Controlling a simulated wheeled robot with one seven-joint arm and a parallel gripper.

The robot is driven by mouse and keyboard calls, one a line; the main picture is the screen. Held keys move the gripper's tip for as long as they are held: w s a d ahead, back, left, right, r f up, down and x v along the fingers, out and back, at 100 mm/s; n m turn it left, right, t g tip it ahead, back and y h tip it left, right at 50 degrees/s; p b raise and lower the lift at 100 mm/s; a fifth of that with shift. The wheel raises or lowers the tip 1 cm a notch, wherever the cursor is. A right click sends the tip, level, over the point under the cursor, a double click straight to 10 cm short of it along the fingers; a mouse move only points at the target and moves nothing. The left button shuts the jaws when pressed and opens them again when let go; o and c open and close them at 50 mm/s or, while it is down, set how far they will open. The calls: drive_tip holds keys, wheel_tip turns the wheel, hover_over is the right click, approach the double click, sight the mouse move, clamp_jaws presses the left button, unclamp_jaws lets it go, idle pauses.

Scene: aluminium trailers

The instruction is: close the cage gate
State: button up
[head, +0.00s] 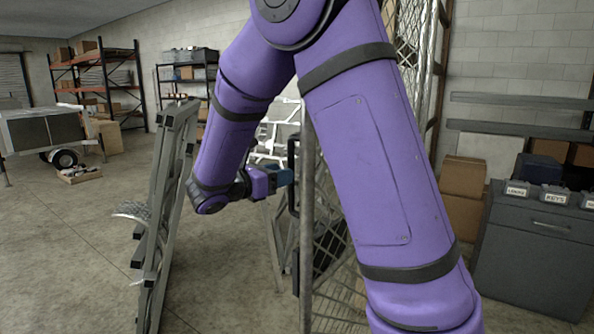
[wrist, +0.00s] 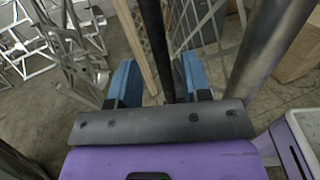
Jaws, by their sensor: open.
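The cage gate (head: 308,215) stands in the middle of the head view, a grey frame with wire mesh, seen nearly edge-on and partly hidden by my arm. A dark upright handle (head: 293,205) is on its left side. My gripper (head: 283,177) with blue fingers is at the handle's height, close to it. In the wrist view my gripper (wrist: 157,76) is open, and the dark handle bar (wrist: 158,45) runs between the two fingers. I see no clear contact on either side of the bar. The gate's grey post (wrist: 268,45) rises to the right.
A tilted grey metal frame (head: 162,215) stands left of my arm. White metal frames (head: 280,138) are behind the gripper. A dark grey cabinet (head: 535,250) and cardboard boxes (head: 462,190) stand at the right. Bare floor (head: 75,240) lies at the left.

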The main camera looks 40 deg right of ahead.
drive_tip(key=d, duration=0.5)
drive_tip(key=shift+w+d, duration=0.1)
drive_tip(key=shift+d, duration=0.3)
clamp_jaws()
